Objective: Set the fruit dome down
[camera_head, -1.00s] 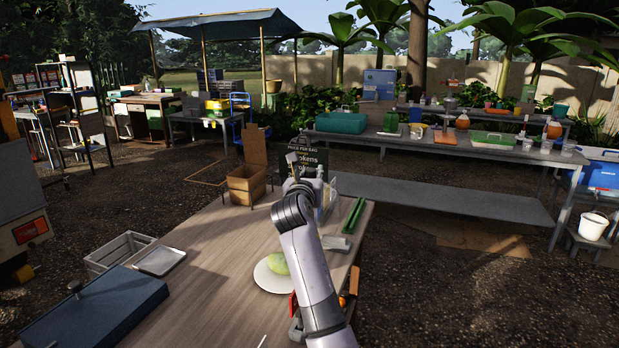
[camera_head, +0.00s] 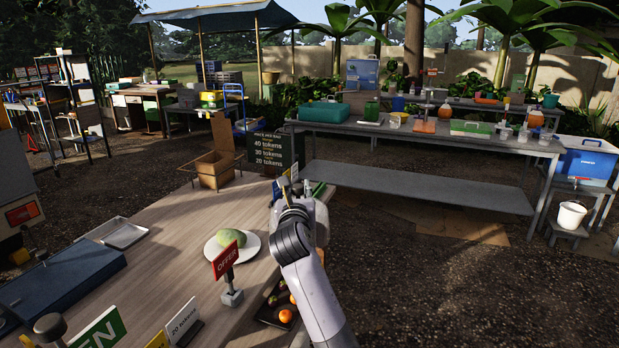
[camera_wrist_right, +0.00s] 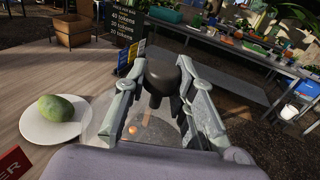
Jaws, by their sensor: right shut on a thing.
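The fruit dome (camera_wrist_right: 105,122) is a clear cover with a dark knob (camera_wrist_right: 168,78), seen in the right wrist view. My right gripper (camera_wrist_right: 165,72) is shut on the knob, its fingers on either side. A green mango (camera_head: 231,238) lies on a white round plate (camera_head: 250,252); both are left of the dome in the wrist view. I cannot tell whether the dome touches the table. My left gripper is out of view.
A red OFFER sign (camera_head: 226,261) stands just in front of the plate. A dark tray with orange fruit (camera_head: 272,312) lies beside my right arm. A cardboard box (camera_head: 215,172) and a token price board (camera_head: 272,149) are beyond.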

